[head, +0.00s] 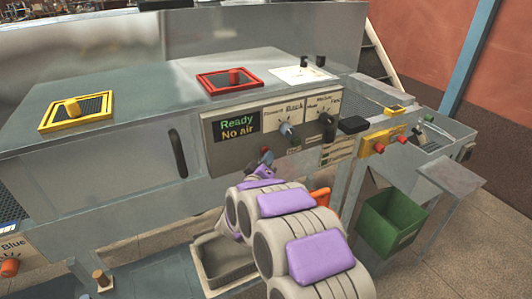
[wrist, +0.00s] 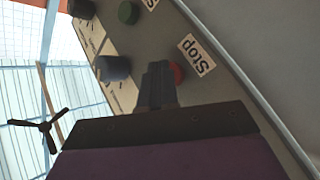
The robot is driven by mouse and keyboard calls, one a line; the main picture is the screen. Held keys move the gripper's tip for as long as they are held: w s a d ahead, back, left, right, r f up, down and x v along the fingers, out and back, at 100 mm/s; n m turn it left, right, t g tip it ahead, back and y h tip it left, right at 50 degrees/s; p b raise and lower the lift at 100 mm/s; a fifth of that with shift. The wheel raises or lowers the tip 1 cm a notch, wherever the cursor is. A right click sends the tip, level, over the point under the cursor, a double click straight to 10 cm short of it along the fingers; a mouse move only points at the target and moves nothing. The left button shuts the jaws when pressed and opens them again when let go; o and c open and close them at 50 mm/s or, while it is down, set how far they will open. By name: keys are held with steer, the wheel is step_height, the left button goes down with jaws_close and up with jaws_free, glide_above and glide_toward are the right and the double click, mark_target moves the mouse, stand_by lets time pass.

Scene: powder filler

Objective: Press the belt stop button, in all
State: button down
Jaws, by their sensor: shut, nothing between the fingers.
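A red button (wrist: 178,73) sits beside an upside-down "Stop" label (wrist: 197,55) on the grey panel in the wrist view. My gripper (wrist: 158,68) is shut and empty, its tips over the left part of the button and hiding some of it. I cannot tell whether the tips touch the button. In the head view my gripper (head: 267,155) is at the lower edge of the control panel (head: 215,155), below the "Ready / No air" screen (head: 240,127). The red button by the "Stop" label cannot be made out there.
Close to my gripper are a blue-grey knob (wrist: 113,68) and a green button (wrist: 128,13). A yellow box (head: 385,140) with red buttons is on the right, above a green bin (head: 390,220). A grey tray (head: 222,262) lies below my arm.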

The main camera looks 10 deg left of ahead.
stand_by(0.6)
steer(key=shift+s+d+p, duration=0.35)
steer(key=shift+s+d, duration=0.15)
steer(key=shift+s, duration=0.15)
steer(key=shift+s, duration=0.1)
steer(key=s+d, duration=0.1)
steer(key=s, duration=0.1)
steer(key=s+d, duration=0.2)
steer(key=shift+p, duration=0.35)
steer(key=shift+a, duration=0.1)
stand_by(0.4)
